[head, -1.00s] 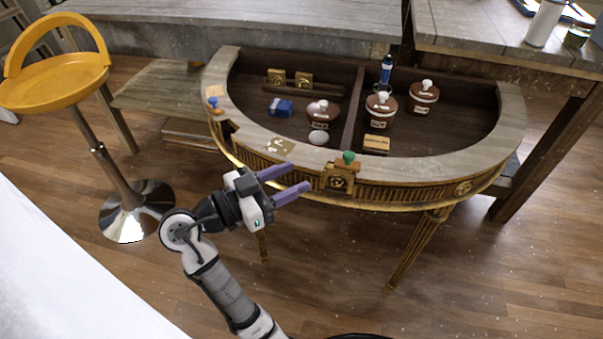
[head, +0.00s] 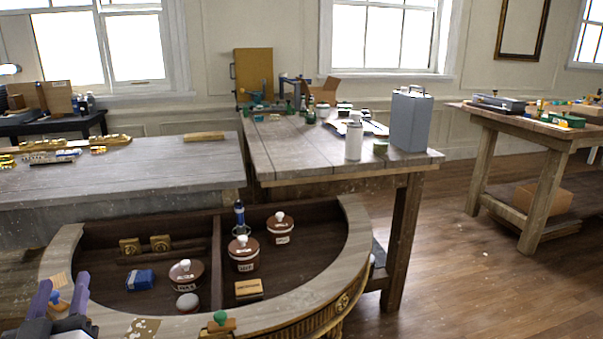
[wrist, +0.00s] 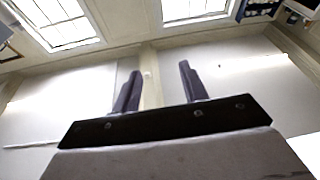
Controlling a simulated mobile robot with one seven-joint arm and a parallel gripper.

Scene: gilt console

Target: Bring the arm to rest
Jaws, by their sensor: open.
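My gripper (head: 60,297) shows at the lower left of the head view, its two purple fingers apart and pointing up. It is empty, near the left end of the curved gilt console (head: 312,290), and I cannot tell whether they touch. In the wrist view my gripper (wrist: 158,88) has its fingers spread with nothing between them. The rest of my arm is out of the head view.
The console holds lidded brown pots (head: 243,260), a blue box (head: 139,280) and a blue bottle (head: 239,214). Workbenches (head: 290,150) stand behind it, one bearing a grey can (head: 408,120). Open wooden floor (head: 450,280) lies at the right.

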